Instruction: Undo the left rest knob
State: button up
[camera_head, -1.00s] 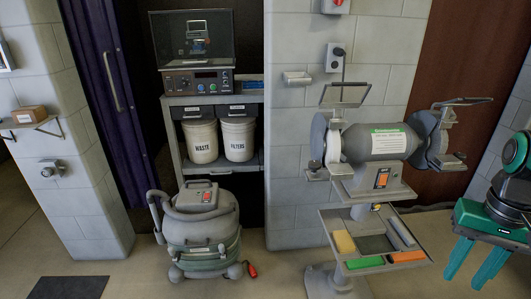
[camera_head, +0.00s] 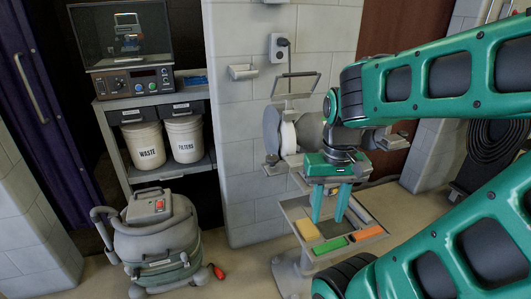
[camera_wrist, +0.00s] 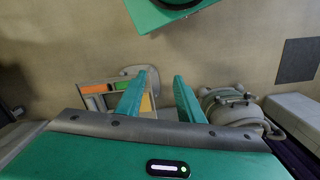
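The bench grinder stands at the middle right in the head view. Its left wheel (camera_head: 288,138) and the tilted eye shield (camera_head: 296,86) above it show. The left tool rest (camera_head: 273,165) sits low in front of that wheel; its knob is too small to make out. My arm hides most of the grinder's body and right side. My gripper (camera_head: 329,216) points down in front of the grinder, right of the left rest, with its fingers over the tray. The fingers are apart and empty; they also show in the wrist view (camera_wrist: 162,76).
The grinder's tray (camera_head: 291,212) holds yellow, green and orange blocks (camera_head: 331,246). A grey vacuum (camera_head: 158,240) stands on the floor at left. Behind it is a shelf cart (camera_head: 120,182) with two white buckets (camera_head: 184,138).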

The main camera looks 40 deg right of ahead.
jog(key=o, duration=0.3)
jog(key=shift+s+d+r+m, duration=0.15)
jog(key=shift+d+r+m, duration=0.25)
jog(key=shift+r, duration=0.35)
jog(key=m+g+h, duration=0.1)
jog(key=m+h, duration=0.3)
jog(key=m, duration=1)
send_near(271, 157)
jog(key=x, duration=0.8)
jog(key=shift+d, duration=0.1)
jog(key=shift+c, duration=0.3)
